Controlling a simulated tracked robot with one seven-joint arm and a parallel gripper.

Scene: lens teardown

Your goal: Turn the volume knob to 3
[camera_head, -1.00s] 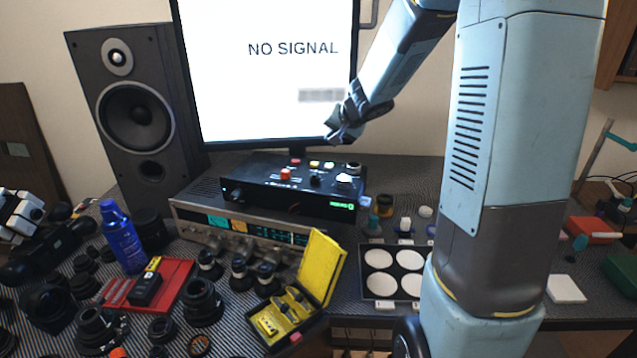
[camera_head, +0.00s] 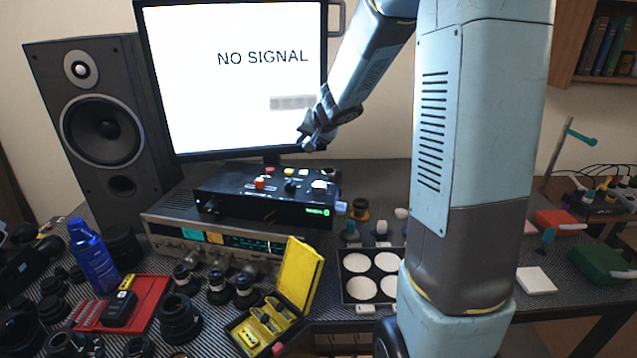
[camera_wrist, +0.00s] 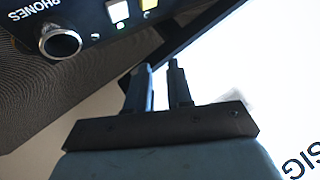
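A black control box (camera_head: 240,205) sits on top of a silver receiver (camera_head: 165,232). It has a red knob or button (camera_head: 260,183), a black knob (camera_head: 291,187) and a pale knob (camera_head: 319,186) on top. A green display (camera_head: 318,211) is on its front; its text is too small to read fully. I cannot tell which control is the volume knob. My gripper (camera_head: 312,143) is above and behind the box, before the monitor, touching no knob. In the wrist view my gripper (camera_wrist: 158,66) has its fingers apart with nothing between. A metal jack marked PHONES (camera_wrist: 60,42) shows there.
A monitor (camera_head: 240,110) stands behind the box and a tall speaker (camera_head: 100,125) at left. A yellow case (camera_head: 300,275), red tray (camera_head: 140,310), lens parts and a tray with white discs (camera_head: 345,285) lie in front.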

